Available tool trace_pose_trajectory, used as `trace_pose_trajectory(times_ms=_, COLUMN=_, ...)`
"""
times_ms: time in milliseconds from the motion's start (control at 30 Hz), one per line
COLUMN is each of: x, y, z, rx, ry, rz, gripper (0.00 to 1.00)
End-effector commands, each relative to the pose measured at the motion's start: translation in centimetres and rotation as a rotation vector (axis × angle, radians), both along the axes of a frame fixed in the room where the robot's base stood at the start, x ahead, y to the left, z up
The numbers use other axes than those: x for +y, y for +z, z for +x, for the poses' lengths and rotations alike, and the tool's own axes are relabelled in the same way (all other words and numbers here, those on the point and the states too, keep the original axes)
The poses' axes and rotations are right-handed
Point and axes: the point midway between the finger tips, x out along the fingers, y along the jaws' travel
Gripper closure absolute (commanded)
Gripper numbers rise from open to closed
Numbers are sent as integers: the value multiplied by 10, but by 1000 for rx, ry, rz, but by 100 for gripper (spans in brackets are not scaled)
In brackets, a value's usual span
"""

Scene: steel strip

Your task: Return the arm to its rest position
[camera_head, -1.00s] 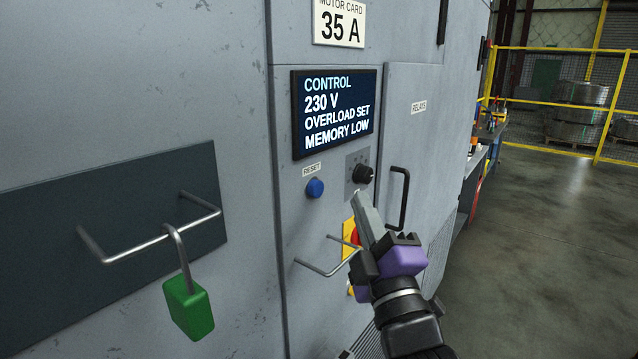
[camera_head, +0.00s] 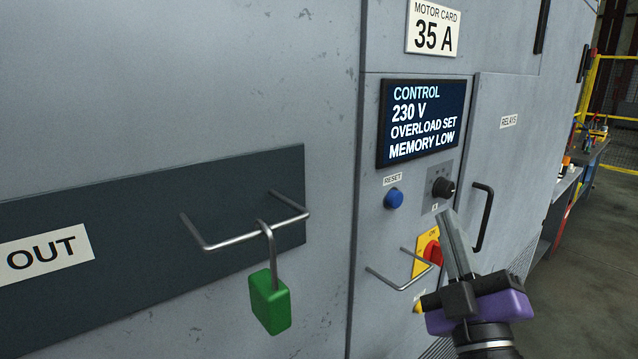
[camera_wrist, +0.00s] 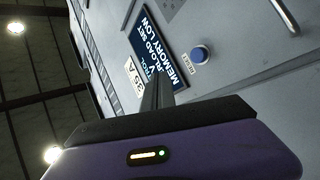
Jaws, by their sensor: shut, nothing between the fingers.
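My gripper (camera_head: 455,240) is shut and empty in the head view. Its fingers point up, in front of the grey control cabinet (camera_head: 330,40), just below the black selector knob (camera_head: 443,187). I cannot tell whether the fingertips touch the panel. In the wrist view my gripper's closed fingers (camera_wrist: 157,92) point toward the display, and the purple gripper body fills the bottom.
A display (camera_head: 422,120) reads MEMORY LOW. A blue reset button (camera_head: 394,198), a red switch (camera_head: 433,252) on yellow and wire guards are nearby. A green padlock (camera_head: 270,302) hangs from a bar at left. Open floor (camera_head: 600,240) lies at right.

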Motion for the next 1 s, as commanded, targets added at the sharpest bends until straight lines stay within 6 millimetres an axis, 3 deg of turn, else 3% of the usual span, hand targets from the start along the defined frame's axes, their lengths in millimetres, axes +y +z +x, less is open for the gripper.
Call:
trace_pose_trajectory(times_ms=367, x=4, y=-107, z=-76, rx=98, ry=206, rz=343, gripper=100)
trace_pose_trajectory(times_ms=600, x=4, y=-180, z=-145, rx=215, ry=282, rz=565, gripper=100)
trace_pose_trajectory(times_ms=1000, x=0, y=-269, z=-273, rx=453, ry=273, rz=845, gripper=100)
